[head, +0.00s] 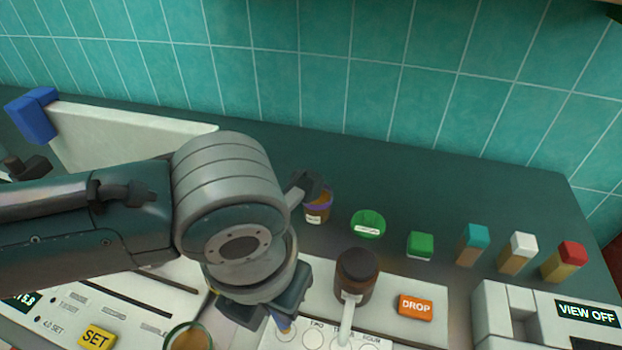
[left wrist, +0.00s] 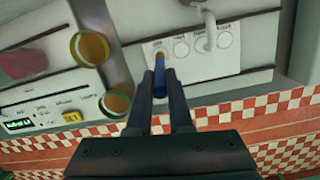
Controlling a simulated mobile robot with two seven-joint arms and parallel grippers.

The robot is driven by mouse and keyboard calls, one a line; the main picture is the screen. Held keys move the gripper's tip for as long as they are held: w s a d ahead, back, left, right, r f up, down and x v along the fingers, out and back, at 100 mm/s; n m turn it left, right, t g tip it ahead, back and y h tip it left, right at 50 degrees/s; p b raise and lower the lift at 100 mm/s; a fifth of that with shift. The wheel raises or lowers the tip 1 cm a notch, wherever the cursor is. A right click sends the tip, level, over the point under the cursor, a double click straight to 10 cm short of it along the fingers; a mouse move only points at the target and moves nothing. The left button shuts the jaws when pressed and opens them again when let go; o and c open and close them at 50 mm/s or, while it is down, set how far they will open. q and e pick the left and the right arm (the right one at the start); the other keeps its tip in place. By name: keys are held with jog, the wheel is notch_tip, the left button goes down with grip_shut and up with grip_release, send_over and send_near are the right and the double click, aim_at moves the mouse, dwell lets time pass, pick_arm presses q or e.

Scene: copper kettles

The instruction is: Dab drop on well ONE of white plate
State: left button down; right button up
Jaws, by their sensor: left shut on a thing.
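My left gripper (head: 284,322) reaches down over the left end of the white plate (left wrist: 212,66). It is shut on a slim blue stick (left wrist: 161,74), which also shows at the fingertips in the head view (head: 283,324). In the left wrist view the stick's far end lies over or right beside the leftmost well, and partly covers it. I cannot tell whether it touches the plate. Other labelled wells, such as TWO (left wrist: 181,49), show to its right. The brown dropper bottle (head: 357,270) with a white spout stands behind the plate, beside the orange DROP button (head: 415,305). My right gripper is out of view.
A glass of amber liquid (head: 188,338) and the yellow SET button (head: 96,338) are at left. Behind stand a purple-rimmed jar (head: 318,208), a green dish (head: 368,224) and several coloured-top blocks (head: 472,244). A VIEW OFF unit (head: 520,310) is at right.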

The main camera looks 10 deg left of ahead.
pick_arm(q)
jog(key=shift+f+b, duration=0.3)
jog(key=shift+f, duration=0.15)
jog(key=shift+f, duration=0.1)
dwell(1.3)
notch_tip(320, 180, up, 7)
jog(key=p, duration=0.7)
jog(key=shift+p, duration=0.4)
jog(key=shift+a, duration=0.1)
